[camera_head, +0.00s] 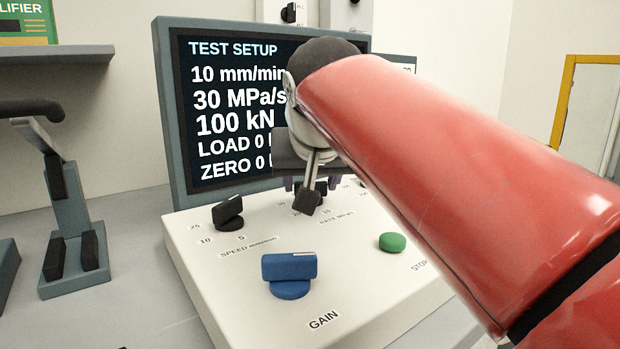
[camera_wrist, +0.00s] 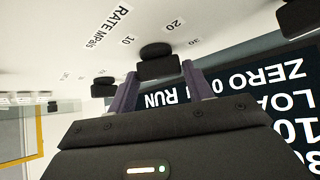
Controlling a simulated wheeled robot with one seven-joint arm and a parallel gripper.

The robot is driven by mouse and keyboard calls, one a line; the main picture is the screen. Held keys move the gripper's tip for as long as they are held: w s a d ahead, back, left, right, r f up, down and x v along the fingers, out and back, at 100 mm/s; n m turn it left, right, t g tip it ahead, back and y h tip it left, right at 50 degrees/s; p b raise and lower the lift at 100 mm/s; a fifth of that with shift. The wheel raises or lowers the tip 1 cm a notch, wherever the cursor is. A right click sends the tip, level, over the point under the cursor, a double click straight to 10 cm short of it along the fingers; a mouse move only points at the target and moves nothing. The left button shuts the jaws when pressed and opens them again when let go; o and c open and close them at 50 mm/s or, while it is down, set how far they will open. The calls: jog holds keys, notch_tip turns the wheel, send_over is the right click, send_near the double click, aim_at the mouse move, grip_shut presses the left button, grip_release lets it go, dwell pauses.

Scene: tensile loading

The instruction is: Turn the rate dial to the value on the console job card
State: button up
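The rate dial (camera_wrist: 157,64) is a black knob on the white console (camera_head: 190,255), with 10, 20 and 30 printed around it. In the wrist view it sits between the fingertips of my gripper (camera_wrist: 160,72), which are spread to either side of it. I cannot tell whether they touch it. In the head view my gripper (camera_head: 311,185) and arm mostly hide the dial. Its pointer mark does not show clearly. The console screen (camera_head: 235,125) reads TEST SETUP, 10 mm/min, 30 MPa/s and 100 kN, with the right part covered by my arm.
A black speed dial (camera_head: 229,212) is left of the rate dial. A blue gain knob (camera_head: 290,270) and a green button (camera_head: 392,242) are nearer the front. Another black dial (camera_wrist: 103,87) is beside the rate dial. The screen stands close behind the dials.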

jog(key=o, duration=0.3)
jog(key=shift+o, duration=0.2)
jog(key=v, duration=0.7)
jog(key=shift+r, duration=0.1)
jog(key=shift+s+r, duration=0.25)
jog(key=shift+s, duration=0.05)
